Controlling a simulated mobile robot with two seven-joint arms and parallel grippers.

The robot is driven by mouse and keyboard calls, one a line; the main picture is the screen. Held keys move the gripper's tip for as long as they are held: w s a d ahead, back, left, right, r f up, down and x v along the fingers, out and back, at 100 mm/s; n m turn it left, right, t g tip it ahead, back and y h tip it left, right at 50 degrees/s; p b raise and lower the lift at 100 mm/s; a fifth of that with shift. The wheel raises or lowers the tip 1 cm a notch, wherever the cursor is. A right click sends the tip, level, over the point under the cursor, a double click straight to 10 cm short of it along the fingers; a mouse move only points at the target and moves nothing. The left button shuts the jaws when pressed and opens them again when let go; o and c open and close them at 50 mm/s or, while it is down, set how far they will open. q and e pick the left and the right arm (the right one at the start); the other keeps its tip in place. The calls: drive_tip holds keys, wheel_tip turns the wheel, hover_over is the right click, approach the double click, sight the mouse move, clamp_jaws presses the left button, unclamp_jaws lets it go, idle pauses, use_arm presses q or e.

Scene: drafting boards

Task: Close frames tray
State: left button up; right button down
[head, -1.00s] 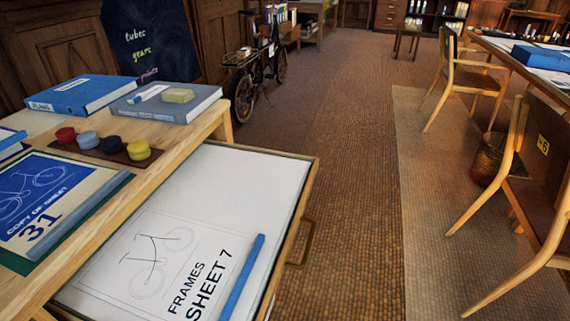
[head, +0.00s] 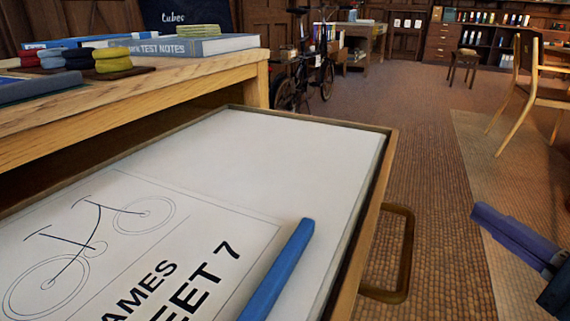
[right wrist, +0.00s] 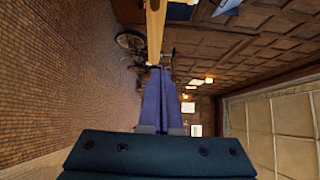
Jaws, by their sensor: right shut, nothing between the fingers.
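The frames tray (head: 372,215) is a wooden drawer pulled out from under the table on the left. It holds a white sheet marked "SHEET 7" with a bicycle frame drawing (head: 98,245) and a blue stick-like object (head: 278,270) lying near its front. A bar handle (head: 406,258) sticks out from the tray's front. My right gripper (head: 480,212) is at the right of the head view, its purple fingers shut and empty, pointing left toward the handle but apart from it. Its shut fingers also show in the right wrist view (right wrist: 162,100). My left gripper is not in view.
A wooden chair (head: 530,85) is at the back right. The floor right of the handle is clear.

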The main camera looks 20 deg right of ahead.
drive_tip(key=w+a+b, duration=0.2)
drive_tip(key=w+b, duration=0.3)
drive_tip(key=w, duration=0.7)
drive_tip(key=shift+w, duration=0.15)
drive_tip(key=shift+r, duration=0.1)
